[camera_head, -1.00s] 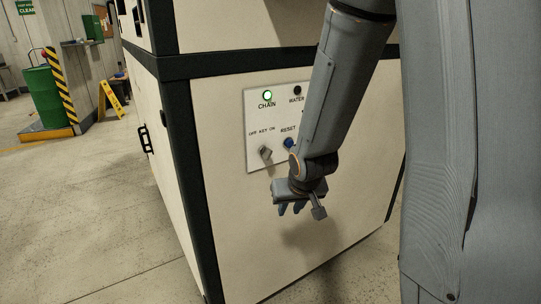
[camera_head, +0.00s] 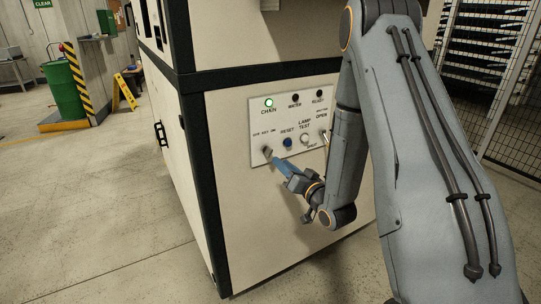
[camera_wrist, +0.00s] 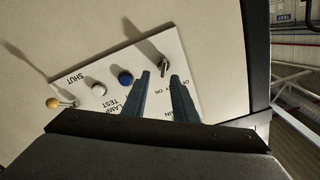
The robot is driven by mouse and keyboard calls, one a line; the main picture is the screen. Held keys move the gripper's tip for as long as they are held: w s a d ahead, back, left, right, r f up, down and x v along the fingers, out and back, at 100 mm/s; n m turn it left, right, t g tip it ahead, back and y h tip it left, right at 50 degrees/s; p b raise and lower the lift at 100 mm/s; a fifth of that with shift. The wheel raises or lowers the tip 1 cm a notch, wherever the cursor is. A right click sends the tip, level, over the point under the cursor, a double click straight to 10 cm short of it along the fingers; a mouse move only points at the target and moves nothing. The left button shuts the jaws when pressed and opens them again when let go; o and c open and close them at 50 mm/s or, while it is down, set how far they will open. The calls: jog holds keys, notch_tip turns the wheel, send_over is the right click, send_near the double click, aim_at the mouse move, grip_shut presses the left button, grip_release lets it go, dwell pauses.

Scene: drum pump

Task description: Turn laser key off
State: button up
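The laser key (camera_head: 267,152) is a small grey switch at the lower left of the white control panel (camera_head: 260,120), under the label "OFF KEY ON". It also shows in the wrist view (camera_wrist: 162,66), just beyond the fingertips, in line with the gap between them. My gripper (camera_head: 276,162) points at the key from the lower right, with its blue-grey fingers close in front of it. In the wrist view my gripper (camera_wrist: 160,77) has its two fingers apart, with nothing seen between them. Whether a fingertip touches the key I cannot tell.
A blue RESET button (camera_head: 288,142), a white lamp test button (camera_head: 305,139) and a shutter lever (camera_head: 325,137) sit right of the key. The green CHAIN lamp (camera_head: 268,103) is lit. A wire-mesh cage (camera_head: 510,90) stands at right.

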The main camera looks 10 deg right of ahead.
aim_at(270, 155)
jog(key=p+x, duration=0.1)
jog(key=x, duration=0.2)
jog(key=a+p+x, duration=0.1)
jog(key=x, duration=0.2)
jog(key=shift+w+a, duration=0.1)
jog(key=shift+w, duration=0.55)
